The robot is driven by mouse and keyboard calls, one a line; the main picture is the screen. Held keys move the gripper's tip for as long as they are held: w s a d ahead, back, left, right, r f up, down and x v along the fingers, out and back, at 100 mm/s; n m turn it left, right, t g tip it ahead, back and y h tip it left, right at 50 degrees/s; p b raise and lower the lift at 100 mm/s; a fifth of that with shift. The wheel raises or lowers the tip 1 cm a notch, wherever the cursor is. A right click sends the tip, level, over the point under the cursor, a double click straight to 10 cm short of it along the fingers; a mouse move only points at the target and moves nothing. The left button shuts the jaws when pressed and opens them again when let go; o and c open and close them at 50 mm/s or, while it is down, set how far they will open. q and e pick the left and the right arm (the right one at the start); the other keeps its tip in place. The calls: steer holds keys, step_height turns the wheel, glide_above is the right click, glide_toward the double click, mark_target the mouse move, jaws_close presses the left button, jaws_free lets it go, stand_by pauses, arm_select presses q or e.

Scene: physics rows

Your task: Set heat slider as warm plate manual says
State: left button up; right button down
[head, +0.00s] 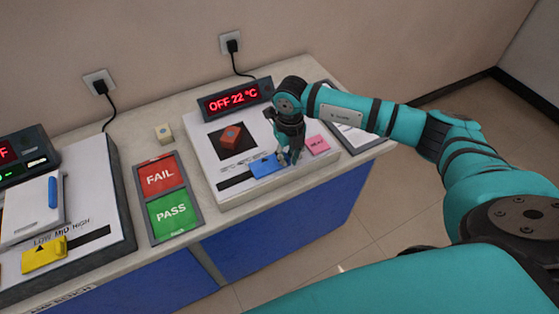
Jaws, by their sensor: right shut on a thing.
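The white warm plate (215,190) on the right has a red display (235,98) reading "OFF 22 °C". An orange-red cube (231,135) sits on its black square. A blue slider (265,166) sits on the dark track at its front edge. My right gripper (289,157) reaches down from above and is shut at the slider's right end, its fingertips partly hiding it. A pink note (318,144), apparently reading "HEAT", lies just right of the gripper. A sheet on a dark board (352,140), partly behind my right arm, has text too small to read. My left gripper is out of view.
A red FAIL and green PASS panel (147,211) lies left of the plate, with a small beige cube (164,133) behind it. Another device (100,215) with a yellow slider (44,256) and LOW, MID, HIGH marks stands at far left. The counter's front edge is close.

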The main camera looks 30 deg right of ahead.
steer(key=shift+d+r, duration=0.1)
steer(key=shift+d, duration=0.1)
steer(key=c, duration=1.3)
jaws_free()
steer(key=shift+d, duration=0.15)
steer(key=shift+r, duration=0.15)
step_height(320, 180, up, 12)
steer(key=shift+f, duration=0.2)
